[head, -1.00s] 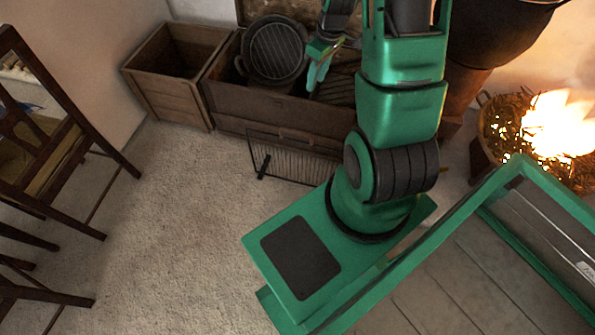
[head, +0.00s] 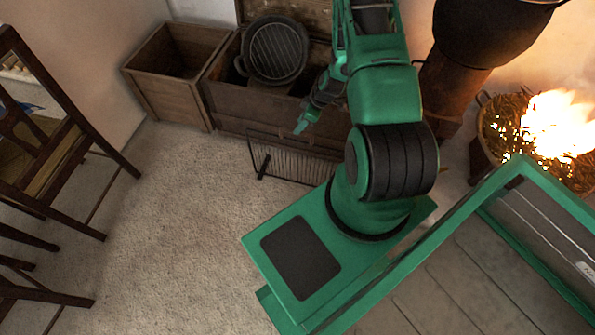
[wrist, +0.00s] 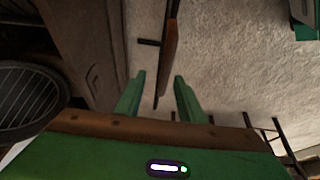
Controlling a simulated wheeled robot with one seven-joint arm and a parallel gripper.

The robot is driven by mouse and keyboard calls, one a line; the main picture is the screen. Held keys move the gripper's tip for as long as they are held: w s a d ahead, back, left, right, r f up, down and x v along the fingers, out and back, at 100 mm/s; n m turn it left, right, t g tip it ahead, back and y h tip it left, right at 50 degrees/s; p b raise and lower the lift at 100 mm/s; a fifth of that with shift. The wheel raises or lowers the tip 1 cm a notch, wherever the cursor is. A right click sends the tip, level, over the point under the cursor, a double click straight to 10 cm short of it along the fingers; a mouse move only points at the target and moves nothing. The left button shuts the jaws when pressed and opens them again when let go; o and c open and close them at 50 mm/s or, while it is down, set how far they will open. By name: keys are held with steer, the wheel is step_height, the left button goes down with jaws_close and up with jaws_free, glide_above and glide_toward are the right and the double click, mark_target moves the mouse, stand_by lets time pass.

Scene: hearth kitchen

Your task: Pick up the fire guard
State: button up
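The fire guard (head: 295,159) is a low dark wire screen. It stands on the pale floor in front of the wooden chest, with a foot sticking out at its left end; my arm partly covers its right side in the head view. My gripper (head: 304,117) is above the guard's top edge. In the wrist view the guard (wrist: 169,50) shows nearly edge-on as a thin brown strip running between the fingers. My gripper (wrist: 160,78) is open there, with a gap on each side of the strip. I cannot tell whether its fingertips reach below the top edge.
The open chest (head: 226,108) stands right behind the guard with a round ridged pan (head: 274,50) in it. An empty wooden box (head: 170,94) is to its left. A fire (head: 558,125) burns at right below a dark pot (head: 490,30). The floor at left is clear up to a chair (head: 70,150).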

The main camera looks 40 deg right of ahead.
mark_target(293, 139)
steer(key=x, duration=0.6)
steer(key=s+x, duration=0.1)
steer(key=x, duration=0.1)
steer(key=shift+w+a+f, duration=0.1)
steer(key=shift+a+f, duration=0.15)
steer(key=shift+f, duration=0.05)
steer(key=shift+w+a+f, duration=0.1)
steer(key=shift+w+f, duration=0.1)
steer(key=shift+f, duration=0.2)
steer(key=shift+f, duration=0.25)
jaws_close()
